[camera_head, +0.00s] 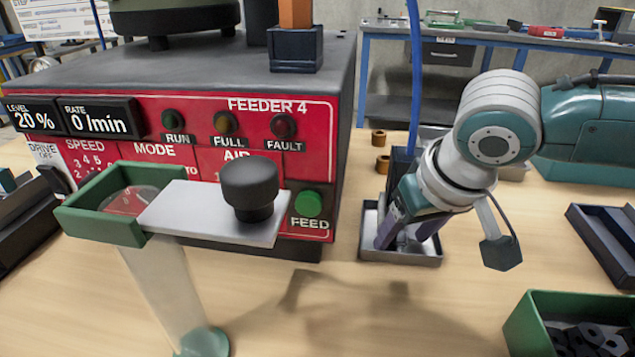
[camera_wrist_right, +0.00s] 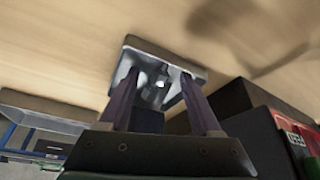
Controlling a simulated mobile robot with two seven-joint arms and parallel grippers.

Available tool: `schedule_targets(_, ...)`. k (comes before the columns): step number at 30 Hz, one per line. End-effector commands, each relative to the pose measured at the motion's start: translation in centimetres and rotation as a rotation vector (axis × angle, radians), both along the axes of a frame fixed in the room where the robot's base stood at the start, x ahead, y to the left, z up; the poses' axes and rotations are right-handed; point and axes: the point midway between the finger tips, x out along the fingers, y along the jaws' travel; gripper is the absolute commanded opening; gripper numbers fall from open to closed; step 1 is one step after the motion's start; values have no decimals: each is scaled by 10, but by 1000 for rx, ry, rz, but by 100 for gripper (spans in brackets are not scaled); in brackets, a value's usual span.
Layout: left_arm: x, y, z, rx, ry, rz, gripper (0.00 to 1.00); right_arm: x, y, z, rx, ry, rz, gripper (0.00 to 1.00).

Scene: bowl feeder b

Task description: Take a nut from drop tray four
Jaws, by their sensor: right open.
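A small grey metal tray (camera_head: 400,257) stands on the wooden table just right of the red feeder (camera_head: 190,130) marked FEEDER 4. My right gripper (camera_head: 406,238) points down into this tray, its two dark fingers apart. In the right wrist view the tray (camera_wrist_right: 168,51) lies around the tips of the open gripper (camera_wrist_right: 159,82). Something small and shiny shows between the fingers in the tray. It is too blurred to tell whether it is a nut, and it does not appear gripped. My left gripper is not in view.
A green holder (camera_head: 100,222) with a white plate and black knob (camera_head: 250,187) stands in front of the feeder. A green bin (camera_head: 530,325) of dark parts is at lower right, a dark tray (camera_head: 600,245) above it. Two brown rings (camera_head: 379,138) sit behind the gripper.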

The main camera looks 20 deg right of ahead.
Motion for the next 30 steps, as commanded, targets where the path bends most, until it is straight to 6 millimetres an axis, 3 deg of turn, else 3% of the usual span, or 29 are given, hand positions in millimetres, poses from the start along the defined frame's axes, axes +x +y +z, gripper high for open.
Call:
schedule_targets(4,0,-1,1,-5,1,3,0,0,0,1,0,-1,0,63)
schedule_targets(21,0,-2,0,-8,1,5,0,0,0,1,0,-1,0,0)
schedule_targets(30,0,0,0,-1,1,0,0,0,0,1,0,-1,0,0)
